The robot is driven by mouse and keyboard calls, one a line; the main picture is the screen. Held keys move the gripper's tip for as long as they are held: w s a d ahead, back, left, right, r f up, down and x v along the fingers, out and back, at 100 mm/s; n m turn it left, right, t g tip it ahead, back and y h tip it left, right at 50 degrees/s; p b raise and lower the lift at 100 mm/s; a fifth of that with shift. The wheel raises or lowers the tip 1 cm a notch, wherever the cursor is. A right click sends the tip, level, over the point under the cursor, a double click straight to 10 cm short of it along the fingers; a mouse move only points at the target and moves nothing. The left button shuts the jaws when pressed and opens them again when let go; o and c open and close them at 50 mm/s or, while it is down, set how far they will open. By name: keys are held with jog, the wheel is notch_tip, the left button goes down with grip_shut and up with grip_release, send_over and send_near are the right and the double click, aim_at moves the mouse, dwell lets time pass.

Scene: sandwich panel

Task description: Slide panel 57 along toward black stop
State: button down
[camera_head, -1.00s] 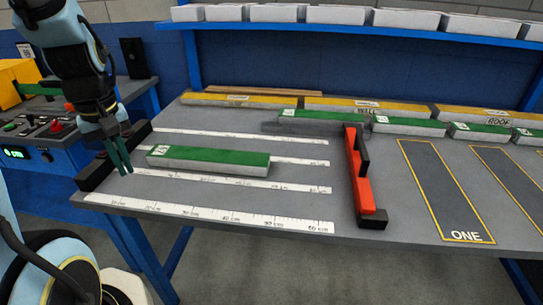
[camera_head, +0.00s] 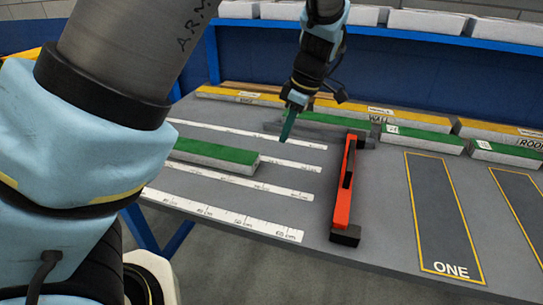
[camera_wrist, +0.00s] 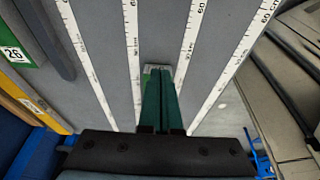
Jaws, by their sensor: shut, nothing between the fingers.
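My gripper (camera_head: 287,130) is above the strips, between panel and red bar and toward the back. Its dark green fingers are shut and empty; they also show in the wrist view (camera_wrist: 162,80). The table's left end is hidden by my arm.
A grey bar (camera_head: 350,135) lies behind the red bar. A yellow-outlined area marked ONE (camera_head: 445,215) is clear at right.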

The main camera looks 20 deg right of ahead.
aim_at(228, 153)
jog(key=p+x, duration=0.1)
jog(key=x, duration=0.8)
jog(key=shift+d, duration=0.1)
jog(key=shift+w+a+f+p, duration=0.15)
jog(key=shift+w+a+p, duration=0.2)
jog(key=shift+w+a, duration=0.2)
jog(key=shift+w+a+f+p, duration=0.2)
jog(key=shift+w+a+p, duration=0.1)
jog(key=shift+w+a, duration=0.25)
jog(key=shift+w+a+f, duration=0.15)
jog(key=shift+w+a, duration=0.1)
jog(key=shift+a, duration=0.15)
jog(key=w+a, duration=0.7)
jog(key=shift+a, duration=0.25)
